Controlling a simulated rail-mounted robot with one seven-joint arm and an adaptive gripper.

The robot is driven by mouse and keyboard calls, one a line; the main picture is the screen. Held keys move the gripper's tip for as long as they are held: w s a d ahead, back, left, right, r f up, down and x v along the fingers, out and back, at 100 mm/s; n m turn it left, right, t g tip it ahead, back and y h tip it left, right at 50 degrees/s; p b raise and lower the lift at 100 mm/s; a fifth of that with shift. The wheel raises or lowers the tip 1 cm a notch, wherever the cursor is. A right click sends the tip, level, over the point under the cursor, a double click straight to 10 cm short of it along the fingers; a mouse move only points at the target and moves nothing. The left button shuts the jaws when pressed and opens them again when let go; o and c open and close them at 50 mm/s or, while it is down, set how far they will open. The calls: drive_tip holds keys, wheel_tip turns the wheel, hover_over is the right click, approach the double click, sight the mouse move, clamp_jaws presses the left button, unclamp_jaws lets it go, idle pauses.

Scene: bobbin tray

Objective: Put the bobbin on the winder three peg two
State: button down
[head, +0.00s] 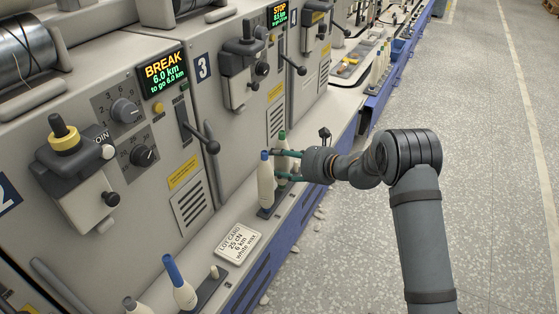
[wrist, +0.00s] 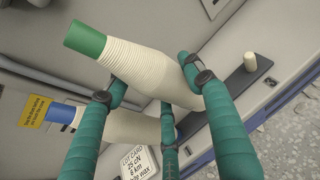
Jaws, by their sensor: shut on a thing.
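My gripper (head: 277,165) is shut on a cream bobbin with a green top (head: 282,142), beside the panel marked 3. In the wrist view its green fingers (wrist: 158,82) close around the cream yarn body of this bobbin (wrist: 140,62). A bobbin with a blue top (head: 265,182) stands upright just in front of it; it also shows in the wrist view (wrist: 95,122). A dark plate (wrist: 222,90) lies below the held bobbin, with a bare cream peg (wrist: 250,62) at its far end. I cannot tell whether the held bobbin's lower end touches the plate.
A lot card (head: 238,241) lies on the ledge. Nearer, a blue-topped bobbin (head: 181,284) stands beside a bare peg (head: 214,271). A lever (head: 210,145) juts from the machine front. Several bobbins (head: 378,68) stand farther along.

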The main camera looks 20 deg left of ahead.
sight(281, 149)
drive_tip(key=shift+s+a+r, duration=0.2)
drive_tip(key=shift+s+a, duration=0.25)
drive_tip(key=shift+a, duration=0.05)
drive_tip(key=shift+r+p, duration=0.65)
drive_tip(key=shift+r, duration=0.35)
drive_tip(key=shift+w+d+r+p, duration=0.15)
drive_tip(key=shift+d+r+p, duration=0.05)
drive_tip(key=shift+r+p, duration=0.45)
drive_tip(key=shift+w+d, duration=0.35)
drive_tip(key=shift+w, duration=0.3)
idle(0.5)
